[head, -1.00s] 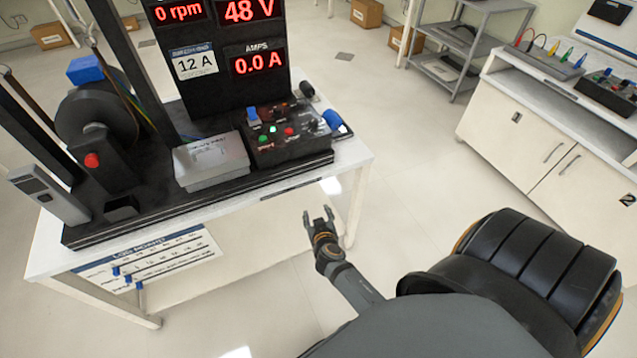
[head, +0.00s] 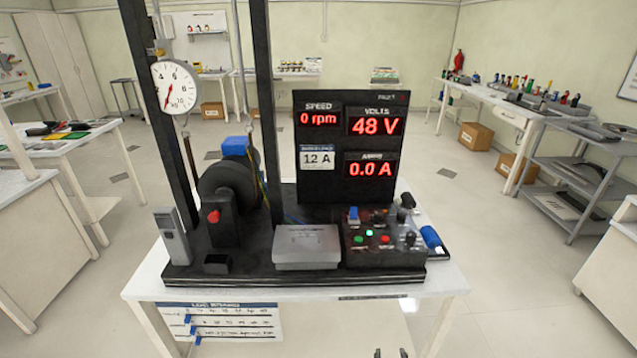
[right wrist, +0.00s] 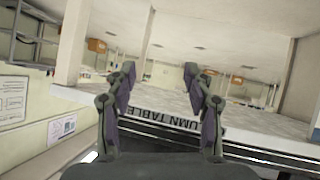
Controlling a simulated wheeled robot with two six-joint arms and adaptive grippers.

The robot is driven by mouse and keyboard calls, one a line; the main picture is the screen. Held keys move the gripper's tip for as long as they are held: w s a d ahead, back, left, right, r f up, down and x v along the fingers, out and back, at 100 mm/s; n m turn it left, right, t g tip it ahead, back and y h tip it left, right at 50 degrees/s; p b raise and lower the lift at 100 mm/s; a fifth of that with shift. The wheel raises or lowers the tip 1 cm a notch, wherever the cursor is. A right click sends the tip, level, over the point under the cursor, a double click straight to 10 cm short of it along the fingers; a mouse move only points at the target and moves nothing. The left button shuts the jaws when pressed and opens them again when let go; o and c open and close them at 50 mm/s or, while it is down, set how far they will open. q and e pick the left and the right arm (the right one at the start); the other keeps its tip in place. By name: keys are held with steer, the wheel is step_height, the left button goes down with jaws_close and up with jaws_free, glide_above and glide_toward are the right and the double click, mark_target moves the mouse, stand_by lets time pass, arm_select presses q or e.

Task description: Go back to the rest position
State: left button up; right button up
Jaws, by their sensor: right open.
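My right gripper (head: 390,353) barely shows at the bottom edge of the head view, in front of the rig table (head: 450,283); only its fingertips are visible. In the right wrist view my right gripper (right wrist: 159,78) has its two fingers wide apart with nothing between them. A table edge with a label strip (right wrist: 168,124) shows beyond the fingers, tilted in the picture. My left gripper is in neither view.
The rig table bears a black test rig with a display panel (head: 350,190), a dial scale (head: 175,87), a grey box (head: 306,246) and a control box (head: 383,240). A shelf cart (head: 585,170) stands right. Open floor (head: 510,290) lies right of the table.

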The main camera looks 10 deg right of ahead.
steer(key=s+a+f+n+g+y, duration=0.1)
steer(key=s+f+n+g+y, duration=0.3)
steer(key=s+f, duration=1.35)
steer(key=s+f+g, duration=0.2)
steer(key=s+f, duration=0.2)
steer(key=s, duration=0.5)
steer(key=s+f+m+g, duration=0.1)
steer(key=s+f+g, duration=0.2)
steer(key=s, duration=0.6)
step_height(320, 180, down, 2)
steer(key=shift+d, duration=0.15)
steer(key=shift+c, duration=0.5)
